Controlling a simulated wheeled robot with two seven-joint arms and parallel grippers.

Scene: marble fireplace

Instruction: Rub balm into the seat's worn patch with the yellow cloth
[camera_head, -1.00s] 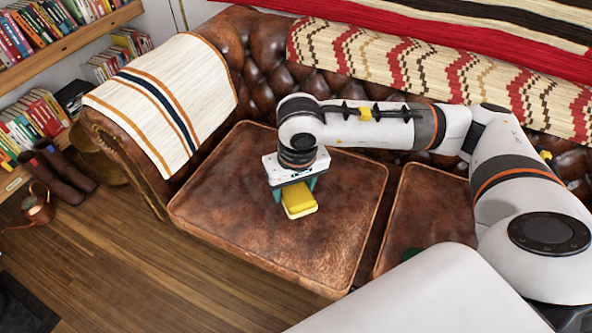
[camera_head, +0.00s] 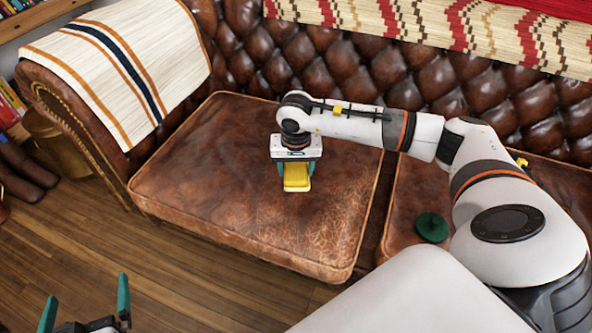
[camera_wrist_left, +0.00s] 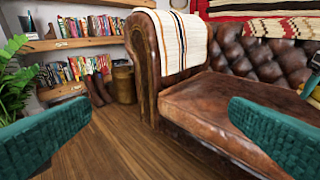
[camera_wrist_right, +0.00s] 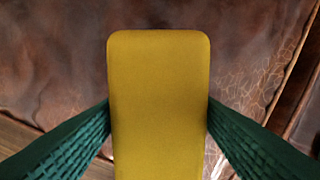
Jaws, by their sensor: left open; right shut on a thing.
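My right gripper (camera_head: 296,178) is shut on the yellow cloth (camera_head: 297,183), a flat block-like pad, over the left seat cushion (camera_head: 200,170). In the right wrist view the yellow cloth (camera_wrist_right: 160,100) sits between the two green fingers; I cannot tell whether it touches the leather. The worn patch (camera_head: 325,222), a pale crackled area, lies to the front right of the cloth on that cushion. It also shows in the right wrist view (camera_wrist_right: 250,88). My left gripper (camera_head: 88,305) is open and empty over the floor in front of the sofa.
A dark green round object (camera_head: 432,227) lies on the right seat cushion, close to my right arm. A striped throw (camera_head: 125,60) covers the left armrest. Bookshelves (camera_wrist_left: 80,52) and a plant (camera_wrist_left: 12,80) stand at the left. The wooden floor (camera_head: 90,245) before the sofa is clear.

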